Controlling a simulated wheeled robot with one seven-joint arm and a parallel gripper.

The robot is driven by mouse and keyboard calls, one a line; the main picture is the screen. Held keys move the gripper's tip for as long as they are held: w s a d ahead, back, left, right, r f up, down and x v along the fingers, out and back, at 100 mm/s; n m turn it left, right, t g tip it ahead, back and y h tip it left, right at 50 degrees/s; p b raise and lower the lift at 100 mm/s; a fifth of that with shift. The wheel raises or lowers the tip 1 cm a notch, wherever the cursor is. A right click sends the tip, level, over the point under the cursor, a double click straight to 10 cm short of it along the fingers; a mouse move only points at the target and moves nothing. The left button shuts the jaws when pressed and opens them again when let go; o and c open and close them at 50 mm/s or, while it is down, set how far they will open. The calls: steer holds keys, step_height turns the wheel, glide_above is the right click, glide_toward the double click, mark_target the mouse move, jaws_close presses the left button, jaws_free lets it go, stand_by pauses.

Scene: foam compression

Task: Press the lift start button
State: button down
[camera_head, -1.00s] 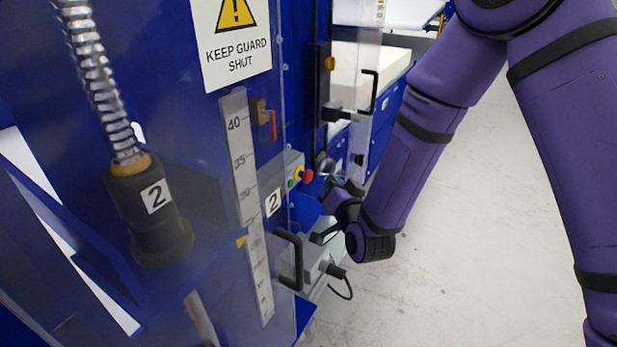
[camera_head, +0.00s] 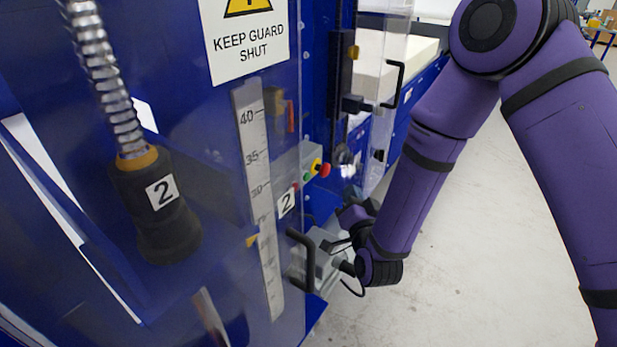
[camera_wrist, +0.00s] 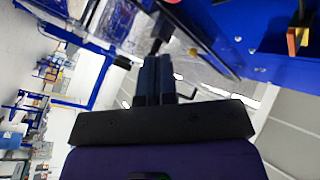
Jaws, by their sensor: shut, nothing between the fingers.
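A small grey control box (camera_head: 311,158) is on the blue machine in the head view. It carries a green button (camera_head: 306,174), a yellow part (camera_head: 317,164) and a red mushroom button (camera_head: 325,170). I cannot read any label naming the lift start button. My gripper (camera_wrist: 153,60) points up the wrist view with its two dark fingers together and nothing between them. In the head view my wrist is below and right of the control box, apart from its buttons; the fingertips are not clear there. No button shows clearly in the wrist view.
A clear guard with a black handle (camera_head: 301,258) covers the machine's near side. Another black guard handle (camera_head: 394,85) stands above. Pale floor (camera_head: 480,230) is open at right.

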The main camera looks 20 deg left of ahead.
mark_target(307, 177)
steer(key=w+a, duration=0.2)
steer(key=a, duration=0.5)
steer(key=shift+w+a, duration=0.35)
steer(key=shift+a, duration=0.05)
steer(key=shift+a, duration=0.1)
stand_by(1.7)
steer(key=shift+w+a, duration=0.15)
steer(key=shift+a, duration=0.2)
